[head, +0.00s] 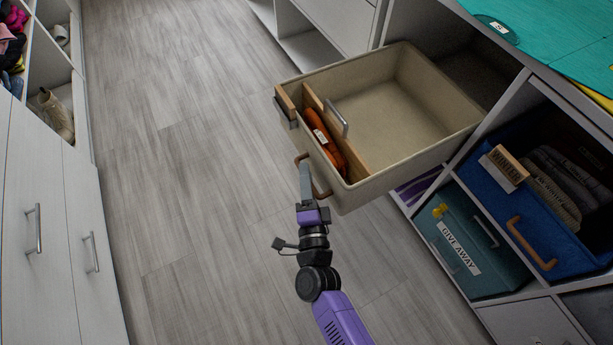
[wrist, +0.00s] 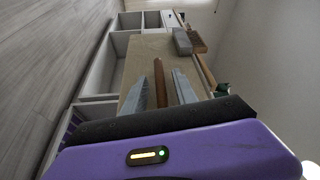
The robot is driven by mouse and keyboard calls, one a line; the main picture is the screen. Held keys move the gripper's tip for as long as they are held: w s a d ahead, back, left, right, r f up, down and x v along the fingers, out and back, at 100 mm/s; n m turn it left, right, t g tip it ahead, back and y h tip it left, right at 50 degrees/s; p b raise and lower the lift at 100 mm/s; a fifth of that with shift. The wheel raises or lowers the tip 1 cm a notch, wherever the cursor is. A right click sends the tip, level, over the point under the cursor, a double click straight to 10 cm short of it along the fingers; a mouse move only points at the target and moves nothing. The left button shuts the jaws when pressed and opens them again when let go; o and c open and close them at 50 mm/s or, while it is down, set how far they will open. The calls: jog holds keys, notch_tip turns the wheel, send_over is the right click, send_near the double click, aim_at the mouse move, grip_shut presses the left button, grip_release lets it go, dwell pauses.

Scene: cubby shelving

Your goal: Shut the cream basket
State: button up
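The cream basket (head: 425,160) is pulled far out of its cubby in the shelving at the right, its front facing lower left. A curved brown handle (head: 323,194) is on its front. An orange item (head: 322,130) lies inside by a wooden divider. My gripper (head: 305,170) is at the handle. In the wrist view, the basket's front (wrist: 135,62) lies ahead and the brown handle (wrist: 160,82) runs between my fingers (wrist: 168,80). The fingers stand apart with a small gap showing; firm contact is not visible.
A blue bin (head: 490,190) with a WINTER tag and a teal GIVE AWAY bin (head: 455,245) sit in cubbies at right. White cabinets (head: 60,230) with shoes above stand at left. The grey floor (head: 190,170) between is clear.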

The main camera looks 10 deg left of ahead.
grip_shut()
jog(key=shift+f, duration=0.1)
dwell(1.2)
